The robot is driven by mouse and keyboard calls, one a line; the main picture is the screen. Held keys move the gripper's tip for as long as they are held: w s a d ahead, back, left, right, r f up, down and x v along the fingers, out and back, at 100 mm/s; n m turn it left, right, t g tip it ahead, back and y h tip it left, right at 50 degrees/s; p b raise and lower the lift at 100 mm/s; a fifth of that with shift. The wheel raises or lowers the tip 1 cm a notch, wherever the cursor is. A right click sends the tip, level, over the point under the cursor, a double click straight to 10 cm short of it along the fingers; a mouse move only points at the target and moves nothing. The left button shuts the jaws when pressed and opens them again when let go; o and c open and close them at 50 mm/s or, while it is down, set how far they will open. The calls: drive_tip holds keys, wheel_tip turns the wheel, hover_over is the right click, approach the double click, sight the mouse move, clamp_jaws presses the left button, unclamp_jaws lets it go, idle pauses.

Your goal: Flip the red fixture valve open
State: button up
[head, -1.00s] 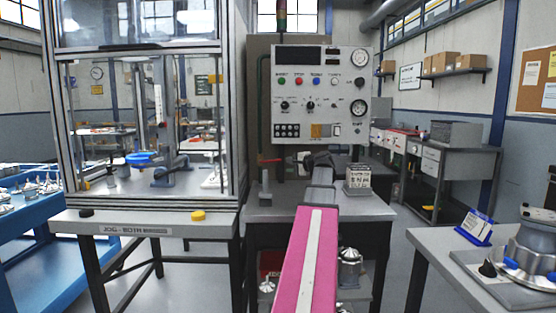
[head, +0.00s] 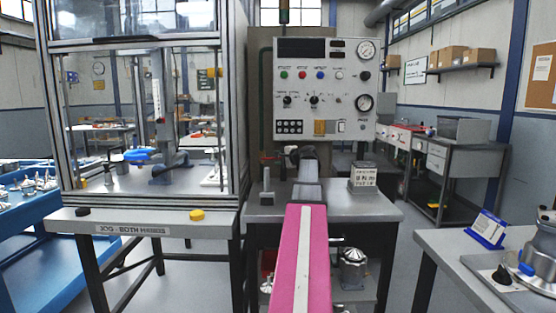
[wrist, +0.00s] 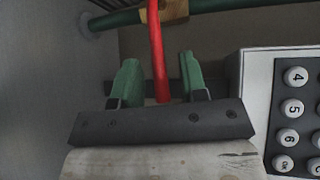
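The red valve lever (wrist: 158,55) runs down the middle of the wrist view, near upright with a slight lean. It crosses a brass-coloured body on a green pipe (wrist: 110,19). My gripper (wrist: 160,82) is open. Its two green fingers stand either side of the lever's lower end, with visible gaps, so it is not gripped. In the head view a small red handle (head: 268,159) shows left of the dark end of my arm, above the bench; my fingers cannot be made out there.
In the head view the control panel (head: 325,90) stands behind, a labelled box (head: 363,177) sits right on the bench, and a framed glass enclosure (head: 150,120) stands left.

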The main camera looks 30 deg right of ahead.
drive_tip(key=shift+w+a+f, duration=0.1)
drive_tip(key=shift+w, duration=0.3)
clamp_jaws()
